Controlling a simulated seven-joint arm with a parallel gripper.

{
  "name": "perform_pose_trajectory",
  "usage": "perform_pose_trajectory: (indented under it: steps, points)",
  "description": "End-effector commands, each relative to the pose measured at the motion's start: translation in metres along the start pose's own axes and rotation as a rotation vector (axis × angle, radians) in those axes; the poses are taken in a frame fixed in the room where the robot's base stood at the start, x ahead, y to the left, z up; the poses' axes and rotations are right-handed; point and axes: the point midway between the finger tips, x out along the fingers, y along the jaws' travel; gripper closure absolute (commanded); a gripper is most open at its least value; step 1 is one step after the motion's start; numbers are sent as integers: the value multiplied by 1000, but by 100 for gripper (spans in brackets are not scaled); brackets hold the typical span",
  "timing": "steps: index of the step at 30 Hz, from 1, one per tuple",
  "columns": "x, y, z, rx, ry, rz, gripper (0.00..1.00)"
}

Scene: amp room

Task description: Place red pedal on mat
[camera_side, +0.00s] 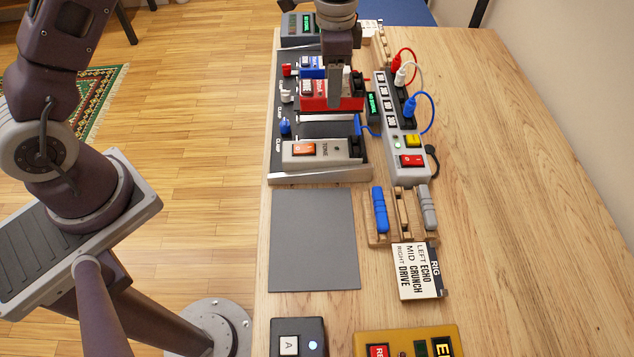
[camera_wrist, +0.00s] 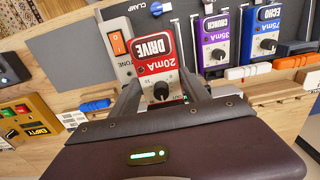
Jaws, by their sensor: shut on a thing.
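The red pedal (camera_side: 347,103), marked DRIVE 20mA, is at the pedalboard (camera_side: 285,105) in the side view. My gripper (camera_side: 335,100) comes down over it from above. In the wrist view my gripper (camera_wrist: 158,92) has its two fingers on either side of the red pedal (camera_wrist: 153,52), shut on its body, with the black knob between them. Whether the pedal touches the board or hangs just above it, I cannot tell. The flat grey mat (camera_side: 313,240) lies bare on the table in front of the board.
A grey TONE pedal (camera_side: 322,152) sits on the board between the red pedal and the mat. A power strip (camera_side: 400,125) with red, white and blue plugs runs along the right. A handle rack (camera_side: 403,212), RIG card (camera_side: 418,272) and yellow box (camera_side: 408,342) lie near the mat.

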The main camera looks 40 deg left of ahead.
Motion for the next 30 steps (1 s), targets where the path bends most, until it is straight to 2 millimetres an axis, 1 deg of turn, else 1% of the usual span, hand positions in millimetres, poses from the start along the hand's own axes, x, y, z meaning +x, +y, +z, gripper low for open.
perform_pose_trajectory:
  steps: [5, 6, 8, 9, 12, 13, 15, 17, 21, 25, 27, 30]
  points:
    - [5, 71, 0, 12, -2, 2, 100]
    - [6, 90, 3, 12, -3, 2, 100]
    - [8, 117, 9, 13, -2, 1, 100]
    - [10, 135, 14, 13, -2, 1, 100]
    - [12, 168, 28, 12, -1, 0, 100]
    - [13, 175, 31, 10, 0, 0, 100]
    - [14, 186, 37, 8, 0, 0, 100]
    - [23, 190, 40, 7, -2, 1, 100]
    - [56, 192, 41, 5, -5, 2, 100]
    - [77, 191, 41, 6, -4, 1, 100]
    - [92, 191, 41, 6, -4, 1, 100]
    - [109, 191, 41, 5, -3, 1, 100]
